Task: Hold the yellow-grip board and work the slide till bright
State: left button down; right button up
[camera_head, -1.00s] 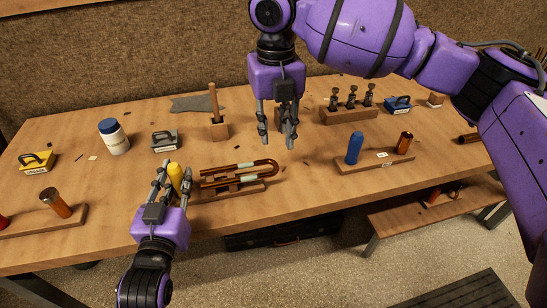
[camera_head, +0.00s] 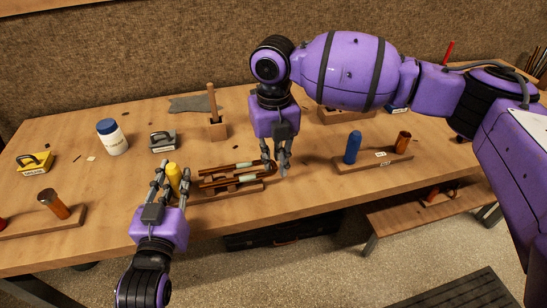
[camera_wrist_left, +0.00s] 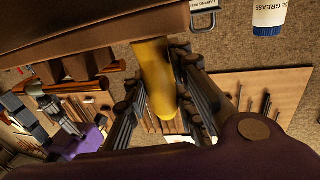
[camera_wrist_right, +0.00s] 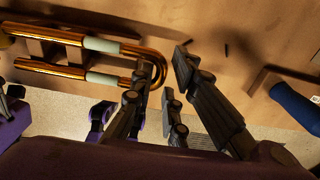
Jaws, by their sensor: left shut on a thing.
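The yellow grip (camera_head: 173,177) stands upright at the left end of the slide's board (camera_head: 240,189). My left gripper (camera_head: 172,183) is shut around it, and the grip shows between the fingers in the left wrist view (camera_wrist_left: 155,80). The copper-coloured U-shaped slide (camera_head: 228,177) lies on the board, with pale bands on its tubes; its bend points right. My right gripper (camera_head: 283,166) is open at the bend. In the right wrist view (camera_wrist_right: 165,85) one finger overlaps the bend (camera_wrist_right: 155,62); whether it touches, I cannot tell.
A blue grip (camera_head: 352,147) and a copper cylinder (camera_head: 403,142) stand on another board to the right. Behind are a white jar (camera_head: 111,137), a grey block with handle (camera_head: 162,141) and an upright wooden stick (camera_head: 212,103). A yellow block (camera_head: 35,162) is at far left.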

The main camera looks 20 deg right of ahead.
aim_at(259, 161)
grip_shut()
jog(key=a, duration=0.4)
jog(key=o, duration=0.5)
grip_release()
jog(key=shift+d, duration=0.2)
notch_tip(259, 161, up, 12)
jog(key=shift+r, duration=0.1)
